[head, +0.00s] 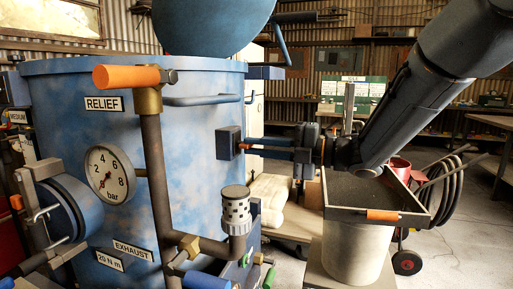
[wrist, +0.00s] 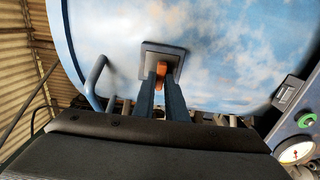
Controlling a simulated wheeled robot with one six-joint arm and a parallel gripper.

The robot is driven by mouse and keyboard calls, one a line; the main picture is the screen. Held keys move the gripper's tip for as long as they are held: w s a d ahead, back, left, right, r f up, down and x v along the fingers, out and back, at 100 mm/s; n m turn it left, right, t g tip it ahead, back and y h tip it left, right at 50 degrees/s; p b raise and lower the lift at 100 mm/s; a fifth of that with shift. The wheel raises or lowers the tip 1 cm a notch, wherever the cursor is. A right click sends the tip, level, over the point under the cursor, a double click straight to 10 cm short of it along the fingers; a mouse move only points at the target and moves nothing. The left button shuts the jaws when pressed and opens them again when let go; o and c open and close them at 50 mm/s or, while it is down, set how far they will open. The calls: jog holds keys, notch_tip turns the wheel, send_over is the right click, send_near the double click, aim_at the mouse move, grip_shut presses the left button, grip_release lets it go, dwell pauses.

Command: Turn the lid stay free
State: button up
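The blue pot (head: 200,120) stands at the left, with its domed lid (head: 212,22) raised above it. A dark square mount (head: 228,143) on the pot's right side carries a short orange handle (head: 243,147). I take this to be the lid stay, but cannot be sure. My gripper (head: 262,148) reaches in from the right, level with the handle. In the wrist view its two blue fingers (wrist: 162,88) lie on either side of the orange handle (wrist: 161,76), close below the mount (wrist: 163,50). Whether they press on it cannot be told.
A brass-jointed pipe with an orange relief handle (head: 126,77), a gauge (head: 110,172) and a slotted cylinder (head: 236,210) stand in front of the pot. A bucket with a square tray (head: 360,210) sits below my arm. A hose reel (head: 445,185) is at the right.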

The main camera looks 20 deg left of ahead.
jog(key=o, duration=0.3)
jog(key=shift+o, duration=0.2)
jog(key=shift+d, duration=0.1)
jog(key=d+b, duration=0.1)
jog(key=d, duration=0.6)
jog(key=shift+s+d, duration=0.3)
jog(key=shift+d, duration=0.05)
